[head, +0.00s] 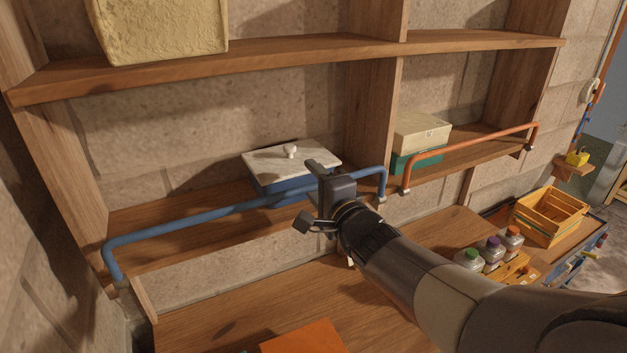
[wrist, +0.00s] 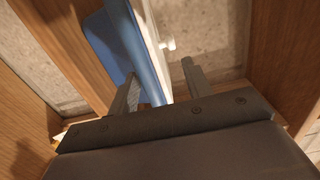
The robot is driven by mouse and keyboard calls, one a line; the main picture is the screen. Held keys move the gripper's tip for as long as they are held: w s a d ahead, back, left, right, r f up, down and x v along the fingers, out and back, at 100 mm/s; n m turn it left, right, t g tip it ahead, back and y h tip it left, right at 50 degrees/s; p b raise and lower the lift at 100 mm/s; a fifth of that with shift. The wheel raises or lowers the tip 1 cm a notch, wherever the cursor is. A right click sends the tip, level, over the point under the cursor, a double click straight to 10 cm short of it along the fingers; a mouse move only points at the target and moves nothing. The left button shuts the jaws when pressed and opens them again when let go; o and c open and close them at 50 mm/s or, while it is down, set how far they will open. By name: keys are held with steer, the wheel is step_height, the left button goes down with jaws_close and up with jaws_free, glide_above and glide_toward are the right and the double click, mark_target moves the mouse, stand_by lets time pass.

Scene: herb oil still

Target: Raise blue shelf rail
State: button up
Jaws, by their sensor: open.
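The blue shelf rail (head: 190,224) runs along the front of the left lower shelf bay, bent down at both ends and in its lowered position across the opening. My gripper (head: 312,194) is open at the right half of the rail, with its jaws around the rail's height in the head view.
The blue box has a pale lid with a white knob (head: 290,151) and stands on the shelf behind the rail. An orange rail (head: 470,146) fronts the right bay, before a cream box (head: 422,132). Bottles (head: 492,250) and a wooden crate (head: 549,215) stand at right.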

steer(key=v, duration=0.8)
steer(key=shift+s+d, duration=0.15)
steer(key=shift+s, duration=0.1)
steer(key=shift+w, duration=0.1)
steer(key=x, duration=0.8)
steer(key=shift+w+a+f, duration=0.1)
steer(key=shift+w+a, duration=0.15)
steer(key=shift+w, duration=0.1)
steer(key=shift+v, duration=1.05)
